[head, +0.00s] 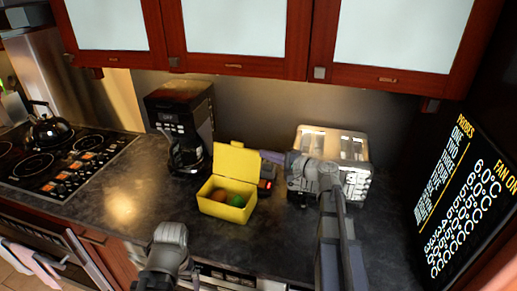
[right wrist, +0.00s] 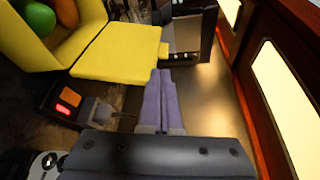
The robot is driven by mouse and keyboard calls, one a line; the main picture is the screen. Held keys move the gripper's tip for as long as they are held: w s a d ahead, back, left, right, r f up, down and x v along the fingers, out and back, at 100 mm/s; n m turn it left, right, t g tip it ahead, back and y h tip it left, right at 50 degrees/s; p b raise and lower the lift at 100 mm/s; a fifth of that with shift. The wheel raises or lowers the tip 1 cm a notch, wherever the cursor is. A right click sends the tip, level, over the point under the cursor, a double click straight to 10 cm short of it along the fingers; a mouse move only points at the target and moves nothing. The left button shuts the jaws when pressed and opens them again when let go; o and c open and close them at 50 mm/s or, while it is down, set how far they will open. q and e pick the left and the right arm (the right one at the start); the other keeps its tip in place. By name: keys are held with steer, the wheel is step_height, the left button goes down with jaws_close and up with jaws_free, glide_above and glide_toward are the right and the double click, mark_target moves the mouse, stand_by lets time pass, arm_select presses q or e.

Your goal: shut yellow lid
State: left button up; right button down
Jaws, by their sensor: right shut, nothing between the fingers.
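A yellow box (head: 226,207) stands on the dark counter with its yellow lid (head: 237,161) raised, leaning back from the opening. An orange-brown ball and a green ball lie inside. My right gripper (head: 265,155) is shut and empty, pointing left at the lid's right edge. In the right wrist view its closed purple-grey fingers (right wrist: 160,78) end close beside the edge of the lid (right wrist: 112,50); I cannot tell whether they touch. Part of the box (right wrist: 25,45) shows there too. Of my left arm only a grey link shows at the bottom of the head view, with no fingers visible.
A dark device with a red light (head: 267,177) sits just right of the box. A toaster (head: 345,147) stands under my right arm. A coffee maker (head: 182,120) stands behind left. The cooktop (head: 60,160) with a kettle is farther left. Cabinets (head: 235,60) hang above.

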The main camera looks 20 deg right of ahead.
mark_target(241, 144)
arm_select(q)
steer(key=shift+w+d+f+b, duration=0.15)
steer(key=shift+w+f+b, duration=0.1)
steer(key=shift+f+b, duration=0.35)
arm_select(e)
steer(key=w+a, duration=0.3)
steer(key=w, duration=0.6)
steer(key=shift+f+m+t, duration=0.25)
steer(key=shift+m+t, duration=0.05)
steer(key=shift+m, duration=0.1)
arm_select(q)
steer(key=shift+f, duration=0.15)
arm_select(e)
steer(key=shift+a, duration=0.2)
